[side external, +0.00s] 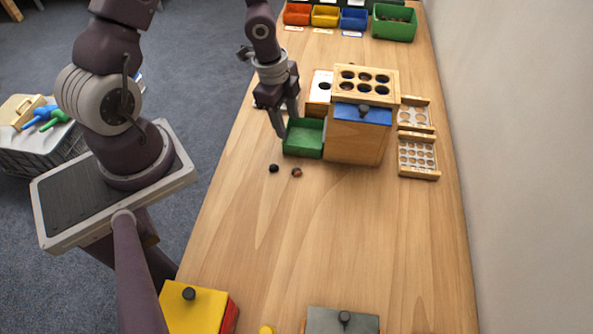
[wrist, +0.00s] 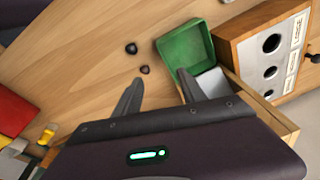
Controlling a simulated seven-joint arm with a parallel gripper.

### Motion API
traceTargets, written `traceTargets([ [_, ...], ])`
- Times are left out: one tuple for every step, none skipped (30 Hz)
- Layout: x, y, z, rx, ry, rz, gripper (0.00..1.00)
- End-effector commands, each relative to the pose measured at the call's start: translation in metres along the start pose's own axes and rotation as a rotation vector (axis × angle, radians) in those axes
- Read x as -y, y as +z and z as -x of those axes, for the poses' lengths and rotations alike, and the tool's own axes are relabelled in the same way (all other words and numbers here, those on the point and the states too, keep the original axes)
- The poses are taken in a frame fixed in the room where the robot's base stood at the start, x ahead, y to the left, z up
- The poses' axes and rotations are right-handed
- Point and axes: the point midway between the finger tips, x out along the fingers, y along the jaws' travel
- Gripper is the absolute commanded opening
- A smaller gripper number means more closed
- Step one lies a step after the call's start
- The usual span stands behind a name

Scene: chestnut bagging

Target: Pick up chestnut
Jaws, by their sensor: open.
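A small brown chestnut (side external: 297,172) lies on the wooden table in front of the green bin; it also shows in the wrist view (wrist: 145,69). A darker, nearly black round piece (side external: 274,168) lies beside it, apart from it, and shows in the wrist view (wrist: 131,48). My gripper (side external: 285,122) is above the table at the left side of the green bin (side external: 303,149). In the wrist view my gripper (wrist: 158,82) has its fingers apart with nothing held between them. The brown chestnut appears just beyond the left finger there.
A wooden box with round holes (side external: 357,148) stands right of the green bin, with a blue panel (side external: 362,115). Colored bins (side external: 325,16) line the far end. A yellow block (side external: 195,312) is near. The table middle is clear.

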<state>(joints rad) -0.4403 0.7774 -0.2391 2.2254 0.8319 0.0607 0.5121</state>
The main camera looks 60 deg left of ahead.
Motion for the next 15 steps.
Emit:
traceTargets([
  [-0.011, -0.002, -0.021, -0.042, 0.046, -0.033, 0.48],
  [-0.016, -0.003, -0.030, -0.065, 0.063, -0.054, 0.48],
  [-0.021, -0.005, -0.039, -0.092, 0.081, -0.073, 0.48],
  [-0.024, -0.007, -0.044, -0.109, 0.090, -0.086, 0.48],
  [-0.027, -0.008, -0.048, -0.121, 0.097, -0.095, 0.48],
  [-0.029, -0.009, -0.052, -0.130, 0.103, -0.101, 0.48],
  [-0.030, -0.010, -0.056, -0.134, 0.105, -0.104, 0.48],
  [-0.031, -0.011, -0.059, -0.135, 0.107, -0.106, 0.48],
  [-0.032, -0.012, -0.064, -0.135, 0.106, -0.108, 0.48],
  [-0.033, -0.012, -0.069, -0.133, 0.107, -0.107, 0.48],
  [-0.034, -0.012, -0.073, -0.133, 0.107, -0.108, 0.48],
  [-0.035, -0.012, -0.079, -0.132, 0.108, -0.108, 0.48],
  [-0.037, -0.011, -0.085, -0.131, 0.108, -0.108, 0.48],
  [-0.039, -0.011, -0.091, -0.131, 0.108, -0.107, 0.48],
  [-0.040, -0.011, -0.099, -0.131, 0.108, -0.107, 0.48],
])
